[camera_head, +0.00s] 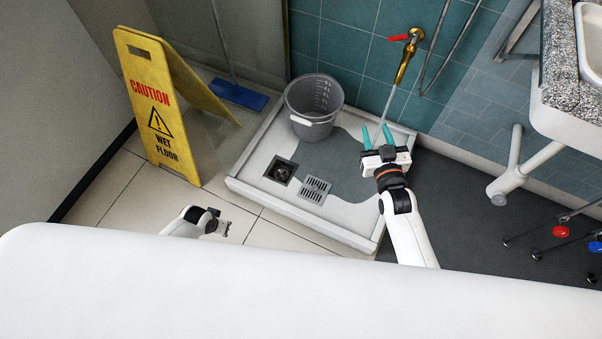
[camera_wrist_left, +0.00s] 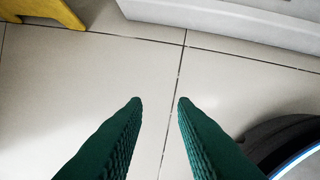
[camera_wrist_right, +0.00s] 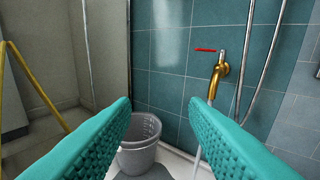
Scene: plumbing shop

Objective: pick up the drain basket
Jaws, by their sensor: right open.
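The drain basket (camera_head: 281,173) is a small dark metal piece sitting in the square drain opening of the white shower tray (camera_head: 257,143). A slotted metal grate (camera_head: 314,189) lies on the tray beside the opening, to its right. My right gripper (camera_head: 376,134) is open and empty over the tray's right side, well right of the basket. Its teal fingers (camera_wrist_right: 160,125) spread wide in the right wrist view. My left gripper (camera_head: 226,228) is low over the floor tiles, outside the tray. Its fingers (camera_wrist_left: 158,100) are apart and empty in the left wrist view. Neither wrist view shows the basket.
A grey bucket (camera_head: 314,108) stands on the tray behind the drain. A brass tap (camera_head: 407,58) with a red handle runs water down near my right gripper. A yellow caution sign (camera_head: 158,105) and a blue mop (camera_head: 238,95) stand left. A sink (camera_head: 575,75) is at right.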

